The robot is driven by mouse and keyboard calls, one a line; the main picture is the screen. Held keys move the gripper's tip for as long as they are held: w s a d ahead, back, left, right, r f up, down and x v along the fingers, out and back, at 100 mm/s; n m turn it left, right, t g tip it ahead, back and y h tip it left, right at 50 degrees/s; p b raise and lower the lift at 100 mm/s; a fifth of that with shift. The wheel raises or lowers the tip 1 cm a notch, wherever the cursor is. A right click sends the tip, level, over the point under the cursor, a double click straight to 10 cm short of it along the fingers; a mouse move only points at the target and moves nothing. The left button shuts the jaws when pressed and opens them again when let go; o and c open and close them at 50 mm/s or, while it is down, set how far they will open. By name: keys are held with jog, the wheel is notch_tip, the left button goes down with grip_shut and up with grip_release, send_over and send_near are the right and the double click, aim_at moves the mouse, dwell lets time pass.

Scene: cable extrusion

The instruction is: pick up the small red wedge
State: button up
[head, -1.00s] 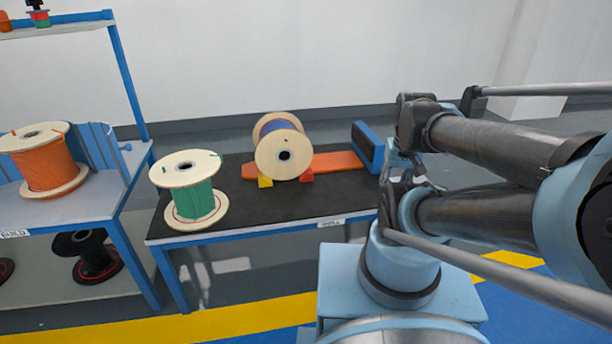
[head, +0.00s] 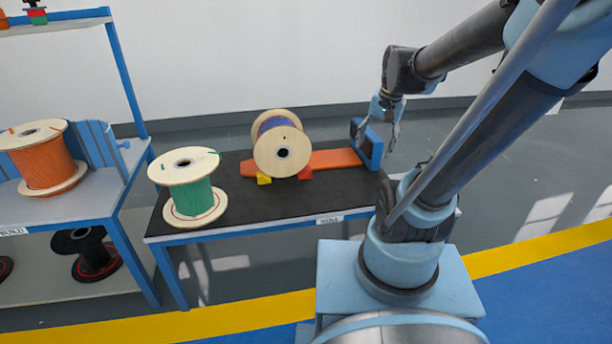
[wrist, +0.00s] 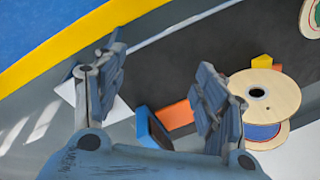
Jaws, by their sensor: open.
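The small red wedge (head: 305,173) sits on the black table top, against the lower right of the blue-wound spool (head: 283,150). A yellow wedge (head: 264,179) sits at the spool's lower left; it also shows in the wrist view (wrist: 262,61). My gripper (head: 378,132) is open and empty, above the table's right end by the blue end block, to the right of and above the red wedge. In the wrist view my gripper (wrist: 158,85) has its fingers wide apart. I cannot make out the red wedge there; a finger may hide it.
An orange bar (head: 335,159) runs behind the spool to a blue end block (head: 370,147). A green spool (head: 194,190) stands at the table's left. A shelf (head: 75,207) with an orange spool (head: 45,162) is farther left. The table's front centre is clear.

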jog(key=w+a+m+g+y, duration=0.1)
jog(key=w+a+m, duration=0.2)
jog(key=w, duration=0.5)
jog(key=w+a+m+y, duration=0.1)
jog(key=w+a+m, duration=0.15)
jog(key=w, duration=0.55)
jog(key=w+a+f+m+g, duration=0.1)
jog(key=w+a+f+m, duration=0.1)
jog(key=w+a+f, duration=0.4)
jog(key=w+a+f+m+g, duration=0.1)
jog(key=w+a+f+m, duration=0.15)
jog(key=w+f, duration=0.4)
jog(key=y, duration=0.1)
send_near(304, 172)
jog(key=d+f, duration=0.2)
jog(key=shift+w+a+f, duration=0.2)
jog(key=shift+a+f, duration=0.1)
jog(key=shift+f, duration=0.3)
jog(key=shift+w+a+f, duration=0.2)
jog(key=shift+a+f, duration=0.1)
jog(key=shift+f, duration=0.3)
jog(key=shift+w+a+f, duration=0.15)
jog(key=shift+a+f, duration=0.1)
jog(key=shift+f, duration=0.35)
jog(key=shift+s+a+f, duration=0.1)
jog(key=shift+a+f, duration=0.15)
jog(key=shift+f, duration=0.45)
jog(key=c, duration=1.2)
